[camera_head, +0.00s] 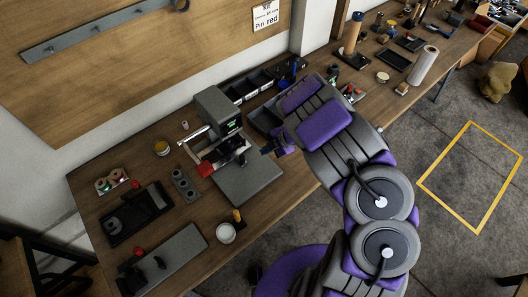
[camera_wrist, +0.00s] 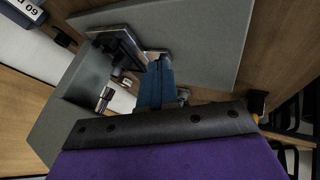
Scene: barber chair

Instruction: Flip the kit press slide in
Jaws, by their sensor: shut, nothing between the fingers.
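The kit press (camera_head: 217,110) is a grey upright machine on the wooden workbench, with a flat grey base plate (camera_head: 248,187) in front of it. A silver lever and a red part (camera_head: 205,170) show at its left side. Dark parts, perhaps the slide (camera_head: 232,152), sit at its front; I cannot make out the slide's exact shape. My gripper (camera_head: 264,151) is just right of these parts, above the base plate. In the wrist view my blue fingers (camera_wrist: 160,62) are shut and empty, beside a dark, metal-edged plate (camera_wrist: 118,45). Whether they touch it is unclear.
A black tray (camera_head: 135,213) and a grey block with holes (camera_head: 184,186) lie left of the press. Bare bench shows between the items on the left.

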